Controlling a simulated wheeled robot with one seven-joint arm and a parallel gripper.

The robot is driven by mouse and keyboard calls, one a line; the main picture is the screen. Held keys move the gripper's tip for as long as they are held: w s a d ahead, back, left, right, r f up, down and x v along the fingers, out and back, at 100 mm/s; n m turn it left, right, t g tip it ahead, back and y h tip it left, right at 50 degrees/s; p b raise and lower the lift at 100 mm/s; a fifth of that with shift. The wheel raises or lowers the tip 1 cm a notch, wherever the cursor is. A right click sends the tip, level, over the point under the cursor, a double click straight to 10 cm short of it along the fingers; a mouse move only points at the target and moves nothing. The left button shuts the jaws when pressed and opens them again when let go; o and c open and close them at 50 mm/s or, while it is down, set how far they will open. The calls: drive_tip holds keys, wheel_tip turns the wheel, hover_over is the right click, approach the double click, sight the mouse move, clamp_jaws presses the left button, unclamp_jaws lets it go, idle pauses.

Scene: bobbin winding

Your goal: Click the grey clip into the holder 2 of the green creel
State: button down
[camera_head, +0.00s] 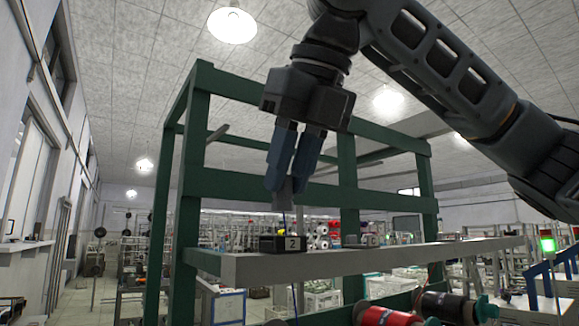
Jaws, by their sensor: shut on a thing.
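The green creel (189,200) is a tall frame with a grey shelf board (350,262) across its front. Holder 2 (282,244) is a small dark block marked "2" on the left part of that board. My gripper (286,186) points down above holder 2, its blue fingers closed on the grey clip (284,194). The clip's upper part is hidden between the fingers. The clip is over the holder, with a visible gap between them. A thin dark blue strand runs down from the clip to the holder and shows again below the board.
Another small grey block (368,240) sits on the board to the right of holder 2. Red (383,316) and dark (448,306) bobbins are below the board at the lower right. A green light (547,245) shows at far right.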

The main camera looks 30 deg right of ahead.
sight(289, 205)
drive_tip(key=shift+f+b, duration=0.65)
drive_tip(key=shift+f, duration=1.15)
drive_tip(key=shift+f, duration=0.2)
drive_tip(key=c, duration=0.9)
unclamp_jaws()
drive_tip(key=shift+o, duration=0.2)
drive_tip(key=v, duration=0.8)
drive_tip(key=shift+f, duration=0.1)
